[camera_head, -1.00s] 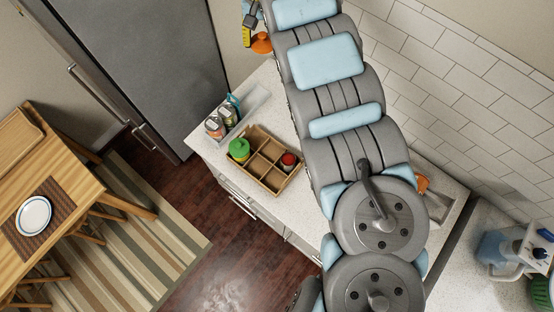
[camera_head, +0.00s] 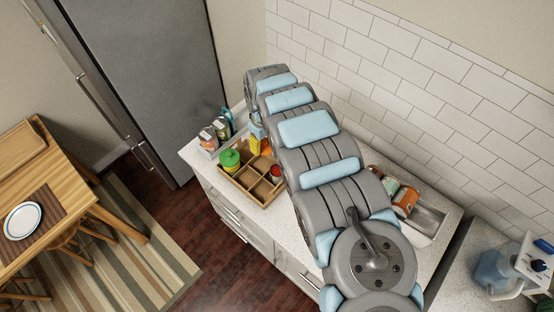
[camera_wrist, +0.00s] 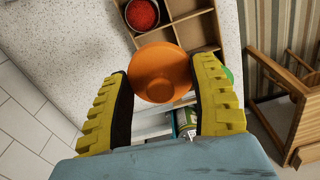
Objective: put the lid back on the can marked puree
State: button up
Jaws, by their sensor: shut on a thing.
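My gripper (camera_wrist: 161,70), with yellow ribbed fingers, is shut on a round orange lid (camera_wrist: 158,78). The lid also shows at the arm's far end in the head view (camera_head: 266,147), above the counter beside the wooden crate. A round container with red contents (camera_wrist: 142,14) stands in a crate compartment, apart from the lid; its red top also shows in the head view (camera_head: 276,171). A can with a green and white label (camera_wrist: 187,121) is partly hidden behind the lid and right finger. I cannot read any puree marking.
The divided wooden crate (camera_head: 244,188) has several empty compartments and a green-topped jar (camera_head: 230,159). A grey holder with cans (camera_head: 207,138) stands by the fridge. More cans (camera_head: 404,201) stand near a tray at the right. The tiled wall bounds the counter.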

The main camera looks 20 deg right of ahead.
jog(key=n, duration=0.1)
send_over(277, 170)
notch_tip(277, 170, down, 6)
jog(key=shift+r+b, duration=0.1)
jog(key=shift+b, duration=0.35)
jog(key=shift+f+b, duration=1.9)
jog(key=shift+f, duration=0.3)
jog(key=shift+f+b, duration=0.45)
jog(key=shift+f, duration=0.45)
jog(key=shift+r+p, duration=0.1)
jog(key=shift+p, duration=0.25)
jog(key=shift+f, duration=0.25)
jog(key=o, duration=1)
jog(key=shift+o, duration=0.2)
jog(key=shift+r, duration=0.2)
